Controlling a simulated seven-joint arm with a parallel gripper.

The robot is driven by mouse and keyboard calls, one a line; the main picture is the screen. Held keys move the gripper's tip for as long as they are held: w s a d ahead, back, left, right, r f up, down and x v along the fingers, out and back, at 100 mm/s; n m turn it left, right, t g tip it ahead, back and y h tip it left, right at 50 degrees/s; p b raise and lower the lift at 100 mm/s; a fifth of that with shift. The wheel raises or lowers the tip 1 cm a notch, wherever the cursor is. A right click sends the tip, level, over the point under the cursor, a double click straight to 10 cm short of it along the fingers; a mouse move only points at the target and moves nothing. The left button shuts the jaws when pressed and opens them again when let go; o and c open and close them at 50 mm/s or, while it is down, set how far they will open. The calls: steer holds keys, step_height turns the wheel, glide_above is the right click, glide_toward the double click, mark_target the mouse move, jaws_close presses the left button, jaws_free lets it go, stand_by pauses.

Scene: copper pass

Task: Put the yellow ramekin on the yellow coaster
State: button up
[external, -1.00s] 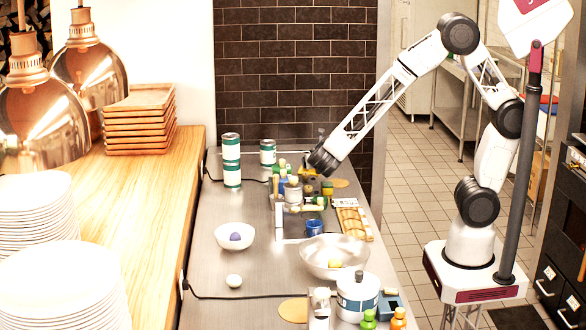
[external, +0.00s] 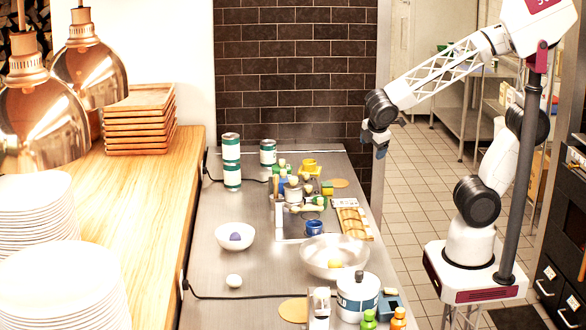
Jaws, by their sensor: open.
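The yellow ramekin (external: 309,164) stands at the far end of the steel counter, behind a cluster of small items. A yellow surface shows around its foot; I cannot tell whether that is the yellow coaster. A flat tan-yellow disc (external: 341,183) lies just to its right, partly bare, and a similar disc (external: 293,310) lies at the near end of the counter. My gripper (external: 380,150) is open and empty, raised in the air to the right of the ramekin, beyond the counter's right edge, and apart from everything.
A blue ramekin (external: 314,228), a large pale bowl (external: 334,257), a small white bowl (external: 235,236) and a wooden mould (external: 353,221) sit on the counter. Tall green-and-white cans (external: 232,162) stand at the back left. The counter's left strip is mostly clear.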

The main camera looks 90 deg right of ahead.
steer(key=s+a+r+m+t+y, duration=0.2)
steer(key=s+a+m+y, duration=0.3)
steer(key=s+a, duration=0.3)
steer(key=shift+s+a+r+m, duration=0.2)
steer(key=shift+a+r+m, duration=0.3)
steer(key=shift+a+r, duration=0.15)
stand_by(0.6)
